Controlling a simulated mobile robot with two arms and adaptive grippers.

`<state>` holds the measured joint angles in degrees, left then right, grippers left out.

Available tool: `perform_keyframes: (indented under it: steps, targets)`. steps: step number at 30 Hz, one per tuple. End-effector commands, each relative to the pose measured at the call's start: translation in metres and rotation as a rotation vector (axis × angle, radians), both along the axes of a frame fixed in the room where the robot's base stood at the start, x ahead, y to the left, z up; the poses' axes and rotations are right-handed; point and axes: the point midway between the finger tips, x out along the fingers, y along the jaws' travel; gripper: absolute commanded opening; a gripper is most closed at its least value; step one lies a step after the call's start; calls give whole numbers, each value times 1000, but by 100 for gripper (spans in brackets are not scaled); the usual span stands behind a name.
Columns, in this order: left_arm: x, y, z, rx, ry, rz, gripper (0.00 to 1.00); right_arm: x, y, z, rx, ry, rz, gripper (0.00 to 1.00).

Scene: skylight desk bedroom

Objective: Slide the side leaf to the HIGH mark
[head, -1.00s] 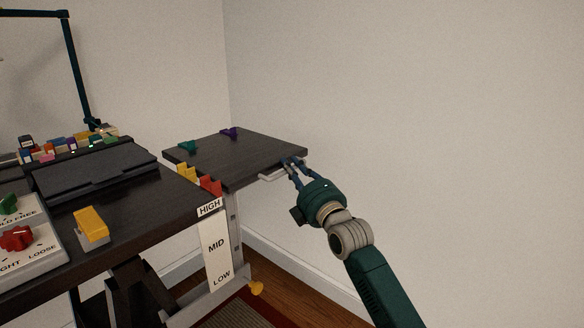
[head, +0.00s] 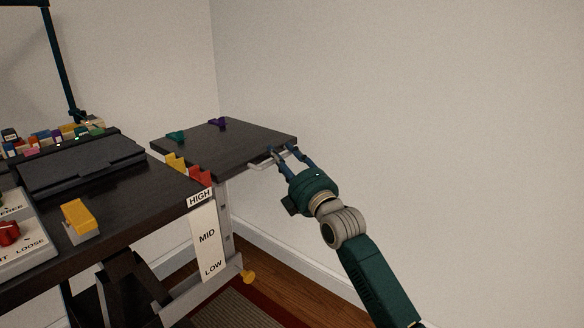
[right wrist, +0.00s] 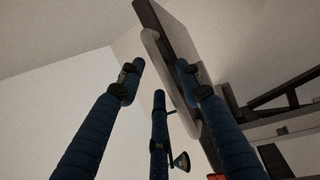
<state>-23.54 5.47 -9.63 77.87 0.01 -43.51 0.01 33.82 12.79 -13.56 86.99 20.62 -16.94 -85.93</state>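The side leaf (head: 235,148) is a dark board beyond the desk's right end, about level with the desk top. A light grey handle bar runs along its near right edge; it shows in the right wrist view (right wrist: 165,75). The white mark strip (head: 208,243) on the desk end reads HIGH (head: 200,197) at the top, MID and LOW below. The leaf sits near the HIGH end. My right gripper (head: 283,151) is at the handle with fingers spread. In the right wrist view (right wrist: 158,80) the handle passes close to the right finger; contact is unclear. My left gripper is out of view.
Teal (head: 175,136) and purple (head: 218,122) pieces lie on the leaf. A plain wall stands behind; space to the right is clear.

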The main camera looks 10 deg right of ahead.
Motion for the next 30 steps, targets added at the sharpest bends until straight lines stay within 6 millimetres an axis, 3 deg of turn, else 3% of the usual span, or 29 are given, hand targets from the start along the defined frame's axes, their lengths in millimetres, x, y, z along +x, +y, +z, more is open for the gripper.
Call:
perform_keyframes:
  steps: [15, 21, 30]
  targets:
    - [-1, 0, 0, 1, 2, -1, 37, -92, -23, -18, -1, 1, 0, 35]
    - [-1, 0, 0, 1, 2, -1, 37, -105, -26, -19, -1, 0, 0, 35]
    - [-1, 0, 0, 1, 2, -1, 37, -106, -26, -19, 0, 0, 0, 35]
